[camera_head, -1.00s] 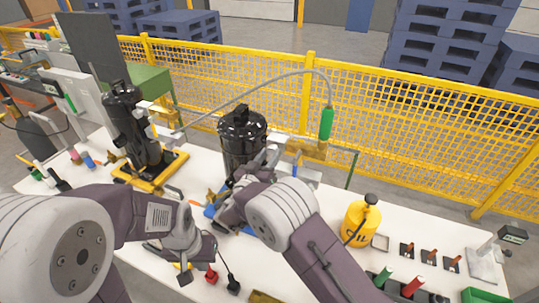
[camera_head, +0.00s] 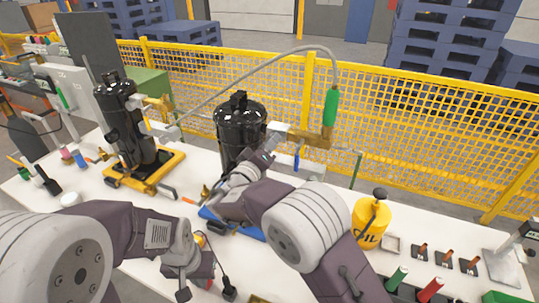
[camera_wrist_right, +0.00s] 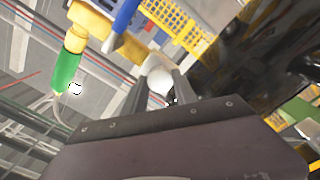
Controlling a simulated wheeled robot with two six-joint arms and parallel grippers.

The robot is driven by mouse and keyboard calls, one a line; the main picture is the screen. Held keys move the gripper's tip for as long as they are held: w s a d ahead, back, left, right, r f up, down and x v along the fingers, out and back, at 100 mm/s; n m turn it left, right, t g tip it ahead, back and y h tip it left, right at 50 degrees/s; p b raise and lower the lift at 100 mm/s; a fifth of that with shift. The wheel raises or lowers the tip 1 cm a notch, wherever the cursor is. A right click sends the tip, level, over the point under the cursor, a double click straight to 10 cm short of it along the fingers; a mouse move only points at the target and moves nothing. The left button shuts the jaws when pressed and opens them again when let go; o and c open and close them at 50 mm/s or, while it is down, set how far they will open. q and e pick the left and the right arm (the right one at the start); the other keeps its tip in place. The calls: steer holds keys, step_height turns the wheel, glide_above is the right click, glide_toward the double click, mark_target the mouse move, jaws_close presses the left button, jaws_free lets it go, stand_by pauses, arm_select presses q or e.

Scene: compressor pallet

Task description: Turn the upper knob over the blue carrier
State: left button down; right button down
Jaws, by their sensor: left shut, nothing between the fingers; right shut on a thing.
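The blue carrier (camera_head: 250,232) lies under the right black compressor (camera_head: 240,125), partly hidden by my right arm. My right gripper (camera_head: 270,142) is at the upper right side of this compressor, below the metal fitting. In the right wrist view, my right gripper (camera_wrist_right: 158,95) is shut on a pale rounded knob (camera_wrist_right: 157,78), which I take for the upper knob. Its turn angle cannot be told. My left gripper (camera_head: 183,293) is shut and empty, low over the front of the table, away from the compressor.
A grey hose with a green handle (camera_head: 330,107) arches over to a brass fitting (camera_head: 312,137), with a blue lever (camera_head: 296,160) below. Another compressor (camera_head: 122,125) stands on a yellow carrier (camera_head: 150,183). A yellow oil can (camera_head: 370,222) stands right. A yellow fence (camera_head: 430,140) runs behind.

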arm_select(q)
step_height(320, 180, down, 5)
steer(key=b, duration=0.4)
steer(key=shift+r+p, duration=2.45)
steer(key=shift+r, duration=0.1)
arm_select(e)
steer(key=shift+f+n, duration=0.15)
steer(key=shift+n, duration=11.45)
steer(key=c, duration=1)
jaws_free()
